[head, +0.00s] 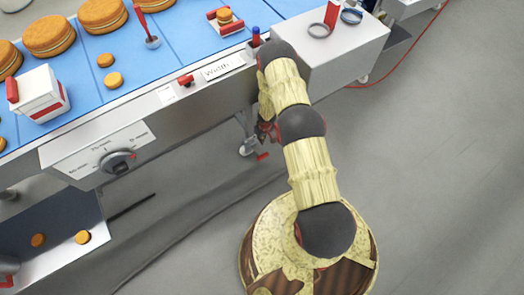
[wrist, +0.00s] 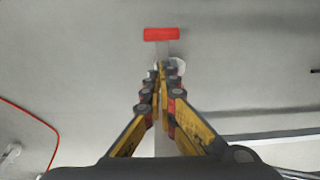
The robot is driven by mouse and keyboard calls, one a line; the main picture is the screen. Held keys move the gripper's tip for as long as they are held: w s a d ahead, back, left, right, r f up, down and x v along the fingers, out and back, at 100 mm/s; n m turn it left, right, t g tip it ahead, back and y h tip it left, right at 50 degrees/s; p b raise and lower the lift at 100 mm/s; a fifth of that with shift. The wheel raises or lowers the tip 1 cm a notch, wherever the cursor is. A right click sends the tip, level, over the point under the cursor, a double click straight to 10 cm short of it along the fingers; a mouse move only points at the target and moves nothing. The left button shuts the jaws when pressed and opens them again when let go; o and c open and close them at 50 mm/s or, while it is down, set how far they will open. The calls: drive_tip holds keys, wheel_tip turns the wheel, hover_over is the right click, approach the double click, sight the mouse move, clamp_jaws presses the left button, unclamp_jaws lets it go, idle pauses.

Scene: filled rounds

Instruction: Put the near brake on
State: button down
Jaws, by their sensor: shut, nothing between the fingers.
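The near brake is a red pedal (head: 262,156) at the foot of the conveyor leg, beside a white caster wheel (head: 245,150). In the wrist view the red pedal (wrist: 162,34) lies ahead of the fingertips, on the end of a grey bar. The caster (wrist: 178,66) shows partly behind the fingers there. My gripper (wrist: 162,70) is shut and empty, with its fingertips together over the grey bar. In the head view my gripper (head: 265,132) hangs low beside the leg, partly hidden by my arm. I cannot tell whether it touches the bar.
The conveyor (head: 190,75) with a blue belt and several round biscuits runs above the brake. A grey box (head: 335,50) stands at its right end. A red cable (head: 405,70) crosses the floor at right. The grey floor around the pedal is open.

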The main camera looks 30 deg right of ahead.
drive_tip(key=shift+f, duration=0.1)
drive_tip(key=b, duration=0.5)
hover_over(262, 153)
drive_tip(key=f, duration=1)
drive_tip(key=shift+w+a, duration=0.2)
drive_tip(key=shift+w, duration=0.1)
drive_tip(key=shift+s+f, duration=0.35)
drive_tip(key=shift+f, duration=0.5)
drive_tip(key=shift+s+f, duration=0.3)
drive_tip(key=shift+f, duration=0.55)
